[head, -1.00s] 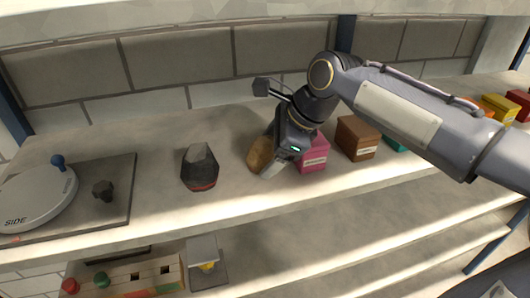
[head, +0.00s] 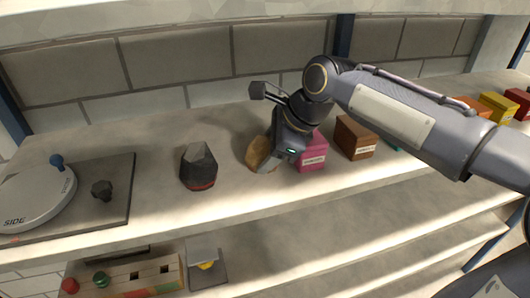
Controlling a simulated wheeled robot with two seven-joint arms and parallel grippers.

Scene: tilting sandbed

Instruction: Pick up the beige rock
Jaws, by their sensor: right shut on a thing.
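The beige rock (head: 256,154) stands on the upper shelf, right of a dark grey rock with a red band (head: 198,167). My right gripper (head: 264,152) reaches down over it from the upper right and is shut on it. The gripper hides the right side of the rock. I cannot tell whether the rock's underside touches the shelf. My left gripper is not in view.
A pink box (head: 313,155) stands close to the right of my right gripper, with a brown box (head: 355,137) beyond it. A round disc (head: 38,196) on a dark plate lies at the left. A lower shelf holds a wooden block with coloured knobs (head: 130,279).

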